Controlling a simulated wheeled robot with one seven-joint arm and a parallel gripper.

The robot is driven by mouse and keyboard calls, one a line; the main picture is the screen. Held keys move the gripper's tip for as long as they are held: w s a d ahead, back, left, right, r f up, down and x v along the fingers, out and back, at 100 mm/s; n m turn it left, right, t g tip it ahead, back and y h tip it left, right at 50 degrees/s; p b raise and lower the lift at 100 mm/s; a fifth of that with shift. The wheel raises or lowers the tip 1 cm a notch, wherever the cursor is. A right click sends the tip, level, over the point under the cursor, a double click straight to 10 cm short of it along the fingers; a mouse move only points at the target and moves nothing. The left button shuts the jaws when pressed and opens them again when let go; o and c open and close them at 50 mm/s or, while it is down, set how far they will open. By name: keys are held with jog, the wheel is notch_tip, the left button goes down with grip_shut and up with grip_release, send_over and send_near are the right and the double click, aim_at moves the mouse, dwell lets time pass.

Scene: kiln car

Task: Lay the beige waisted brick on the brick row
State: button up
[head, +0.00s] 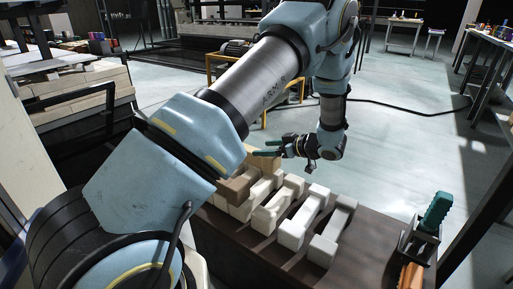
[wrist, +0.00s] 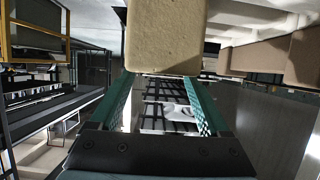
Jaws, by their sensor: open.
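My gripper (head: 268,149) is open at the far end of the row, its green-padded fingers pointing left in the head view. In the wrist view its fingers (wrist: 160,78) stand apart, with a beige brick (wrist: 165,38) at their tips; I cannot tell whether they touch it. A tan-beige brick (head: 264,162) shows just below the fingers in the head view, partly hidden by my arm. The brick row (head: 271,208) holds several pale waisted bricks side by side on a dark surface. My arm hides its left part.
A brown brick (head: 234,187) lies at the row's left, beside my arm. A grey holder with a green-handled tool (head: 434,214) stands at the right end of the dark surface (head: 372,238). Bare surface lies between them.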

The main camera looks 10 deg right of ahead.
jog(key=v, duration=0.6)
jog(key=w+a+r+m+h, duration=0.4)
jog(key=w+a+r+h, duration=0.2)
jog(key=w+r+h, duration=0.35)
jog(key=s+a+m+g, duration=0.5)
jog(key=s+a+g, duration=0.3)
jog(key=s+a, duration=1.4)
jog(key=shift+s+a+m+p, duration=0.2)
jog(key=shift+s+m+p, duration=0.2)
jog(key=shift+s, duration=0.6)
notch_tip(320, 180, up, 26)
jog(key=p, duration=2.6)
